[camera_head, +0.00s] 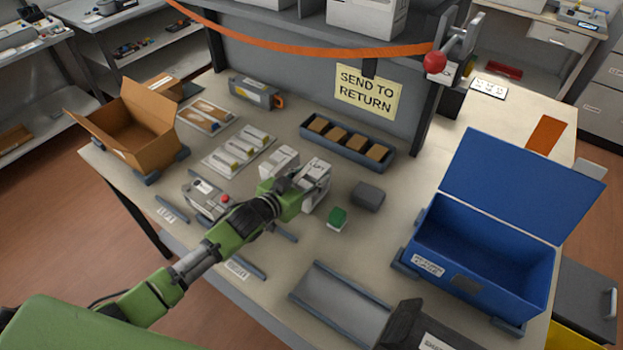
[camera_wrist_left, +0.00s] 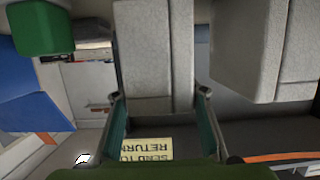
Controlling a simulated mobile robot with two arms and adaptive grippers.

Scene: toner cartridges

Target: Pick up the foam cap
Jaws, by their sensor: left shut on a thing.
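My left gripper (camera_head: 303,183) is shut on a pale grey foam cap (camera_head: 319,173), a block near the middle of the bench. In the left wrist view the foam cap (camera_wrist_left: 155,60) sits between the two fingers of the gripper (camera_wrist_left: 160,108). A second pale foam block (camera_head: 279,162) stands just left of it in the head view and also shows in the left wrist view (camera_wrist_left: 265,50), apart from the held one. The frames do not show clearly whether the held cap touches the bench. My right gripper is not in view.
A green block (camera_head: 337,217) and a dark grey block (camera_head: 368,196) stand to the right. An open blue box (camera_head: 485,250) is further right, an open cardboard box (camera_head: 135,125) at left. Behind is a tray of brown blocks (camera_head: 345,149). A grey trough (camera_head: 340,300) lies in front.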

